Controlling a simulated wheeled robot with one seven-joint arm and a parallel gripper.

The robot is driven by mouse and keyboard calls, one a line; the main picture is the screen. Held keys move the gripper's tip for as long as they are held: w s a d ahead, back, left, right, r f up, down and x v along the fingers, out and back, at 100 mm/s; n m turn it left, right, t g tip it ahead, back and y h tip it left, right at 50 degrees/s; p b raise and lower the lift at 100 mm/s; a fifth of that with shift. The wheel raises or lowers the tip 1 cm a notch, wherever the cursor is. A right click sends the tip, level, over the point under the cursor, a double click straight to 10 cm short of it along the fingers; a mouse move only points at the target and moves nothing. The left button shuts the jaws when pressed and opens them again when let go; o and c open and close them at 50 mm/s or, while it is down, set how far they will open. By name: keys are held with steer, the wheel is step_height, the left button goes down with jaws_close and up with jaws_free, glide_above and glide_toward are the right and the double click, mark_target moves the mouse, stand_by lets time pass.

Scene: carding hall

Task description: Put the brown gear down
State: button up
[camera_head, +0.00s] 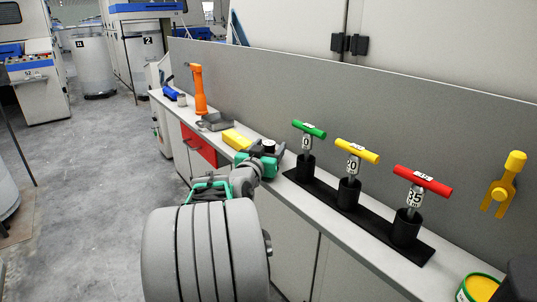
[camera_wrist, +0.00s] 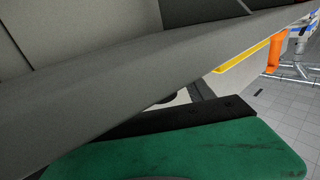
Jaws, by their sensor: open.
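I cannot make out a brown gear in either view. My gripper (camera_head: 266,157), teal and black, is over the narrow grey bench top (camera_head: 326,221), just left of the green-handled tool. Its jaws are open, and I see nothing held between them. My own arm hides part of the bench below it. In the wrist view a green and black part of my gripper fills the bottom, and a small dark rounded shape shows just above it, too little to identify.
A black rack (camera_head: 327,206) holds green (camera_head: 309,129), yellow (camera_head: 357,151) and red (camera_head: 423,180) T-handled tools. A grey panel (camera_head: 300,95) runs behind the bench.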

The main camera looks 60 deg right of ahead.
jaws_close()
stand_by(0.6)
